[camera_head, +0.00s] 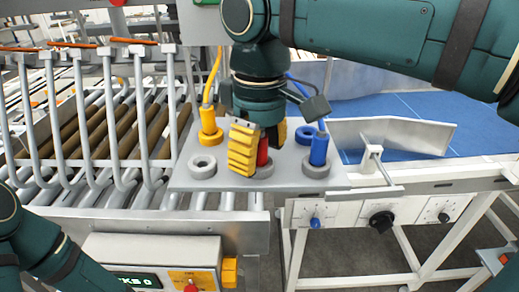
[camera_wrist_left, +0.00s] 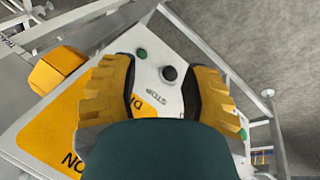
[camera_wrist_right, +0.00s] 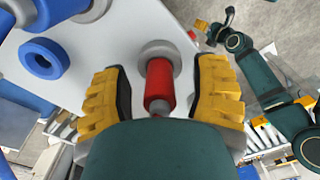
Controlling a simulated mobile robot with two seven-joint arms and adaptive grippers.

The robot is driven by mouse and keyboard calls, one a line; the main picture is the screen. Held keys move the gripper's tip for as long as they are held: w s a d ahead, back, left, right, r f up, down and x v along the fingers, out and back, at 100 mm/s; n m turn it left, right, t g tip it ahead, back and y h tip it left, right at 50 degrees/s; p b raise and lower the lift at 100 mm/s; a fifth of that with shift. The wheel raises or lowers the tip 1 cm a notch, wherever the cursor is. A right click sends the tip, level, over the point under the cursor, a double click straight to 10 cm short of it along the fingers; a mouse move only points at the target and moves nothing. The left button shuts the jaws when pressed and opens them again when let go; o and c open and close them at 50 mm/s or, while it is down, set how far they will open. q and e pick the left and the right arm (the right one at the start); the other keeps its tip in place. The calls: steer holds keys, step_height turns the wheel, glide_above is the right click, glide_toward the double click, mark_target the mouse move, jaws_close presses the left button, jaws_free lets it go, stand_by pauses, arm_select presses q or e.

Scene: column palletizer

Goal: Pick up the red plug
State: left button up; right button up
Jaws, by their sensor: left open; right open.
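The red plug (camera_wrist_right: 159,84) stands in a grey ring socket (camera_wrist_right: 163,50) on a light grey plate. In the right wrist view it lies between the two yellow fingers of my right gripper (camera_wrist_right: 163,98), with gaps on both sides. In the head view the red plug (camera_head: 263,152) is partly hidden behind a finger of my right gripper (camera_head: 258,146), which is open around it. My left gripper (camera_wrist_left: 165,92) is open and empty above a white control panel in the left wrist view. Its fingers are out of sight in the head view.
A yellow plug (camera_head: 208,122) stands left of the red one, a blue plug (camera_head: 318,150) right. Empty rings include a grey one (camera_head: 202,167) and a blue one (camera_wrist_right: 44,59). A roller conveyor (camera_head: 100,130) is at left; a control box (camera_head: 150,262) sits at front left.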

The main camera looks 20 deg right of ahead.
jaws_close()
step_height(320, 180, up, 10)
steer(key=shift+r+p, duration=0.1)
steer(key=shift+p, duration=1.1)
